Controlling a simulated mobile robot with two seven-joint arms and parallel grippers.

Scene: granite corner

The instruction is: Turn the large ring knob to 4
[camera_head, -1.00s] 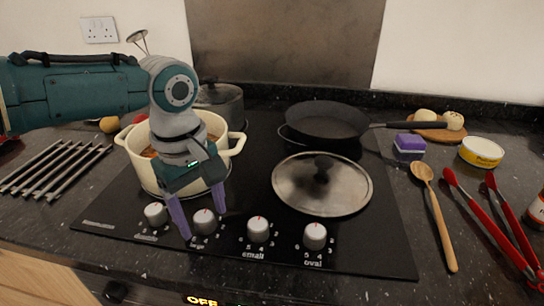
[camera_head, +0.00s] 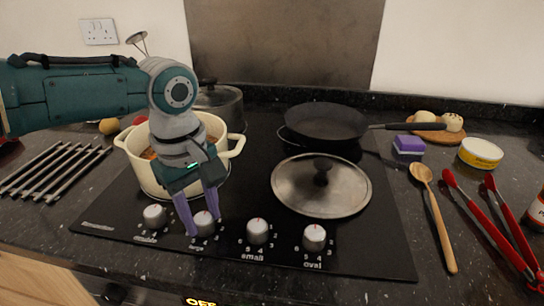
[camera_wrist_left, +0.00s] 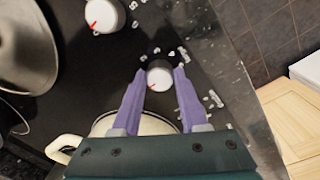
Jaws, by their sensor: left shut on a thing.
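The knob (camera_head: 205,222) second from the left on the hob's front edge is silver. In the left wrist view the knob (camera_wrist_left: 159,77) sits between the fingertips of the left gripper (camera_wrist_left: 161,72). Its red mark points to the lower left there; the numbers around it are too blurred to read surely. My right gripper is in neither view.
Other knobs are the leftmost (camera_head: 154,217), "small" (camera_head: 258,232) and "oval" (camera_head: 314,238). A cream pot (camera_head: 146,172) stands close behind my gripper. A steel lid (camera_head: 340,195) and dark pan (camera_head: 326,123) are to the right. A wooden spoon (camera_head: 436,220) lies beside the hob.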

